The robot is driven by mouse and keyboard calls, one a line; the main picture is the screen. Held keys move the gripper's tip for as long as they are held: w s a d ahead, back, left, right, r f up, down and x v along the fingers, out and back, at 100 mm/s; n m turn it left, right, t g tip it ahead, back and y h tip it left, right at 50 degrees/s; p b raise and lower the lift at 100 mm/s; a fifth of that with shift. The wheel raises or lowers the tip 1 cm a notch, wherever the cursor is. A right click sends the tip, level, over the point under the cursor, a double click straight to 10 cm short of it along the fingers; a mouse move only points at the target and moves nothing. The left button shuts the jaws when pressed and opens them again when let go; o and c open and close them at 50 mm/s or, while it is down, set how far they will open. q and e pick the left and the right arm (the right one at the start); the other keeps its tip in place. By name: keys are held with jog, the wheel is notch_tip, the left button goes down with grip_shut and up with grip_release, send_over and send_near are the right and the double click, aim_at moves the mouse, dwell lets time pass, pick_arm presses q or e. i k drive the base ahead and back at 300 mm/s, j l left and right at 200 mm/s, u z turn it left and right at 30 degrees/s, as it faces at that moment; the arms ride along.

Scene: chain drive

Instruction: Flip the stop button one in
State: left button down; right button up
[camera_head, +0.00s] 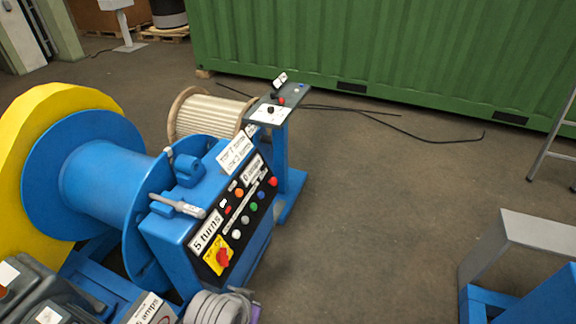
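A blue machine with a black control panel (214,226) stands at the centre left. The panel carries several coloured buttons, among them a red button (273,182) at its upper right end. A red rotary switch on a yellow plate (221,257) sits at the lower end. A smaller grey panel on a blue post (287,100) behind it has another red button (281,101) and a black knob. I cannot tell which one is stop button one, as the small labels are unreadable. Neither of my grippers shows.
A large blue spool (101,184) with a yellow disc (33,112) fills the left. A wound reel (208,115) stands behind the machine. Grey coiled cable (217,307) lies at the bottom. A green container (400,60) closes the back. Floor to the right is clear up to a grey-topped blue bench (537,230).

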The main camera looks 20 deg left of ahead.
aim_at(272, 181)
jog(key=i+l, duration=0.1)
jog(key=i, duration=0.9)
